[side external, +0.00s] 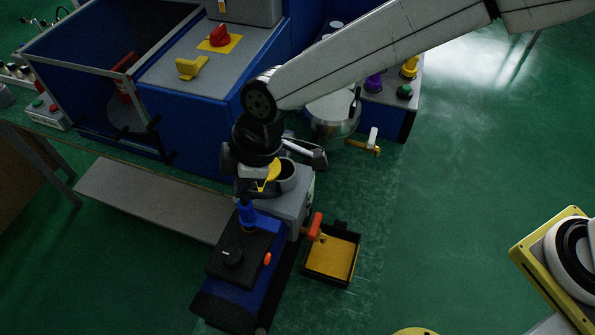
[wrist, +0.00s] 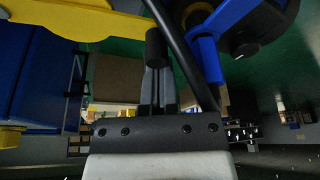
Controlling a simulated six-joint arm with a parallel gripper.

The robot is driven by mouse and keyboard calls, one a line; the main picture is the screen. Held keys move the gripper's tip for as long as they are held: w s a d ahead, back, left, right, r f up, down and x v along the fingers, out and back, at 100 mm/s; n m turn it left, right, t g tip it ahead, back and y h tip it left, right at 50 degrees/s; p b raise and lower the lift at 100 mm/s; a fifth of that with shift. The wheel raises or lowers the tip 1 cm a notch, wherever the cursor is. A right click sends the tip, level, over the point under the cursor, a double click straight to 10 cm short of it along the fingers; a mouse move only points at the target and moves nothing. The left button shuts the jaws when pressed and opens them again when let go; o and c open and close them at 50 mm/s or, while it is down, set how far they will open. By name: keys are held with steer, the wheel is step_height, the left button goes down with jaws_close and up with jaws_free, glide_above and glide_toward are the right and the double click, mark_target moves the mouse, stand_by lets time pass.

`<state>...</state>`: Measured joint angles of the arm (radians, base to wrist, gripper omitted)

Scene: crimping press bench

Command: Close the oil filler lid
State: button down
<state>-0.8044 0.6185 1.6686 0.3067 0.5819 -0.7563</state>
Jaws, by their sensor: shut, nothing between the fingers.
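The yellow oil filler lid (side external: 270,174) stands tilted up in the side external view, beside the round grey filler opening (side external: 288,176) on the grey machine body. The lid does not cover the opening. My gripper (side external: 250,180) is close to the lid, on its left in the picture. Whether they touch cannot be told. In the wrist view my gripper (wrist: 157,72) has its fingers together with nothing between them. A yellow part (wrist: 75,20) fills the upper left there; I cannot tell whether it is the lid.
A blue handle (side external: 246,211) rises from the black top plate (side external: 238,252) just below my gripper. An orange handle (side external: 314,226) sticks out right, near a black-rimmed yellow tray (side external: 333,255). A blue press cabinet (side external: 185,130) stands behind. The green floor to the right is mostly clear.

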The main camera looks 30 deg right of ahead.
steer(key=s+d+n, duration=0.1)
steer(key=s+d+n+g, duration=0.1)
steer(key=n, duration=0.1)
steer(key=shift+d, duration=0.4)
steer(key=d+n, duration=0.1)
steer(key=s+d+n+g, duration=0.1)
steer(key=n, duration=0.1)
steer(key=shift+d, duration=0.25)
steer(key=shift+s+d, duration=0.25)
steer(key=shift+d, duration=0.45)
steer(key=shift+w, duration=0.2)
steer(key=shift+w+d, duration=0.3)
steer(key=shift+w, duration=0.4)
steer(key=shift+a, duration=0.1)
